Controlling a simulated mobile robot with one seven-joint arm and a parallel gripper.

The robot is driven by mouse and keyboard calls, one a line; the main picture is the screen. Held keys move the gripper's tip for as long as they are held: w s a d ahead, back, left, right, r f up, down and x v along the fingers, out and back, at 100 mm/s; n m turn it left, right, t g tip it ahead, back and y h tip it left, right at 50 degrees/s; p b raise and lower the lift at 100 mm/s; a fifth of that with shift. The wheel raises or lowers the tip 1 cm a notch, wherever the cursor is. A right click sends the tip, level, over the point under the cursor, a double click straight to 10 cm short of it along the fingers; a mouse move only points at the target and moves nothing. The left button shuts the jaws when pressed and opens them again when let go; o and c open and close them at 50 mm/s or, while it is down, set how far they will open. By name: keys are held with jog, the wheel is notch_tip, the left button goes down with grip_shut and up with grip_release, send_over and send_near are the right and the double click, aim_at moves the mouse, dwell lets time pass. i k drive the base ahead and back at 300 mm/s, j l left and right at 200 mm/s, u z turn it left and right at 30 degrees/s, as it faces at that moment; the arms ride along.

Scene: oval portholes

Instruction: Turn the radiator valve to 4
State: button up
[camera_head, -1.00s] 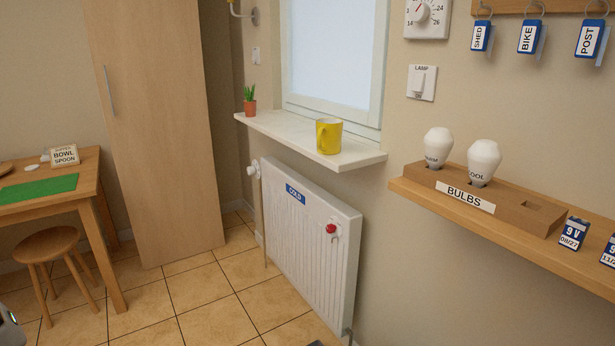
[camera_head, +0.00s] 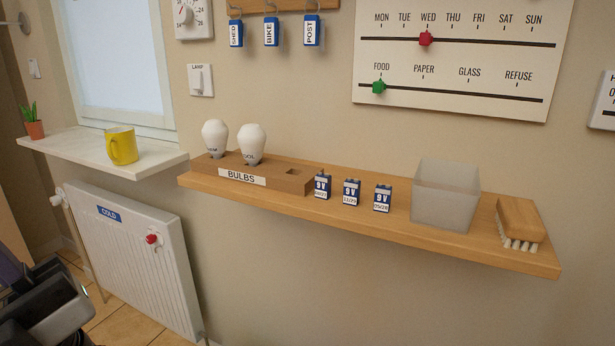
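The white radiator (camera_head: 135,265) hangs below the window sill at the left, with a blue "COLD" label (camera_head: 109,213). A white valve knob (camera_head: 58,198) sits at its upper left corner; its numbers are too small to read. A red round knob (camera_head: 152,239) is on the radiator's front. A dark grey part of my arm or gripper (camera_head: 45,303) shows at the lower left edge, in front of the radiator's left side in the picture. Fingertips cannot be made out, nor whether they hold anything.
A yellow mug (camera_head: 122,146) and a potted plant (camera_head: 33,122) stand on the sill (camera_head: 75,146). A wooden shelf (camera_head: 400,233) juts from the wall with a bulb rack (camera_head: 290,181), batteries, a translucent bin (camera_head: 444,195) and a brush (camera_head: 520,222). Wall below the shelf is clear.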

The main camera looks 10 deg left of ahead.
aim_at(56, 200)
jog(key=k+j+z, duration=0.15)
jog(key=z, duration=1.2)
jog(key=k+j+z, duration=0.1)
jog(key=z, duration=0.25)
jog(key=k+z, duration=0.2)
jog(key=z, duration=0.2)
jog(key=k+z, duration=0.15)
jog(key=z, duration=0.2)
jog(key=k+j+z, duration=0.2)
jog(key=k+z, duration=0.55)
jog(key=k+j+z, duration=0.1)
jog(key=k+z, duration=0.2)
jog(key=k, duration=2.15)
jog(key=k+j+u, duration=0.1)
jog(key=k+u, duration=0.3)
jog(key=k+j+u, duration=0.15)
jog(key=u, duration=0.25)
jog(key=k+j+u, duration=0.1)
jog(key=u, duration=1.25)
